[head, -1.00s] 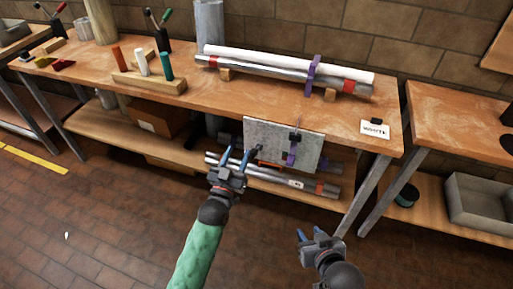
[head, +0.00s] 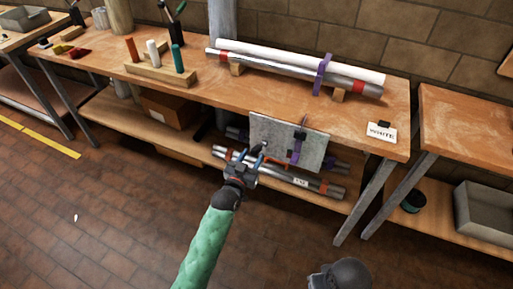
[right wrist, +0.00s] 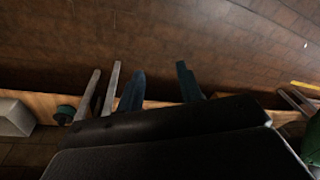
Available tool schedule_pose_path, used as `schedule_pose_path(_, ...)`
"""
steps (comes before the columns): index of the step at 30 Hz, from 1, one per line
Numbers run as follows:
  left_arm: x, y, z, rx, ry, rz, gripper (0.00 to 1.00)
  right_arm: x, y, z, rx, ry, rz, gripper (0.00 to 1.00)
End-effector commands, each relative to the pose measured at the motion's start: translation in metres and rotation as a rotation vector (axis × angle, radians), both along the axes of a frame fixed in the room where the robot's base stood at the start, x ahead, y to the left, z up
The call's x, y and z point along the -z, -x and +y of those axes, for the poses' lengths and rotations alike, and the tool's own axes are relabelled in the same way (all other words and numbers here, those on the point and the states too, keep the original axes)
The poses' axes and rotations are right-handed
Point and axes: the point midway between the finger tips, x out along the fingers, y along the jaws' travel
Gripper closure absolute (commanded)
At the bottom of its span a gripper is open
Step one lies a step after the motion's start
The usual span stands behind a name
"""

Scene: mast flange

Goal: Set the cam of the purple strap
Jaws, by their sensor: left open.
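A purple strap (head: 322,75) wraps a white tube (head: 300,60) and a metal tube (head: 285,74) lying on the bench. A second purple piece (head: 295,152) with a dark block, perhaps a cam, is on the grey plate (head: 270,130) at the bench's front edge. My left gripper (head: 249,154) is open and empty in front of the plate's lower left; contact cannot be told. My right gripper (right wrist: 160,78) has its blue fingers apart with nothing between them in the right wrist view. In the head view only its wrist shows at the bottom.
The bench (head: 220,90) holds a wooden peg block (head: 160,75) with coloured pegs and a card reading WHITE (head: 381,132). More tubes (head: 300,182) lie on the lower shelf behind my left gripper. A grey bin (head: 485,212) stands right. The floor in front is clear.

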Motion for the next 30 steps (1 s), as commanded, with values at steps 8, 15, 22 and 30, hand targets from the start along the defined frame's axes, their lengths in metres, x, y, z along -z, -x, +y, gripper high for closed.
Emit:
schedule_pose_path(8,-0.001,-0.033,-0.011,0.0,0.001,0.0,0.56,0.021,-0.007,-0.001,0.002,0.01,0.011,0.64)
schedule_pose_path(15,0.0,-0.042,-0.014,0.0,0.001,0.0,0.56,0.032,-0.01,0.0,0.002,0.011,0.009,0.64)
schedule_pose_path(22,0.0,-0.042,-0.014,0.0,0.001,0.0,0.6,0.033,-0.011,0.0,0.003,0.01,0.007,0.64)
schedule_pose_path(30,0.0,-0.042,-0.014,0.0,0.001,0.0,1.0,0.032,-0.011,0.0,0.002,0.01,0.007,0.64)
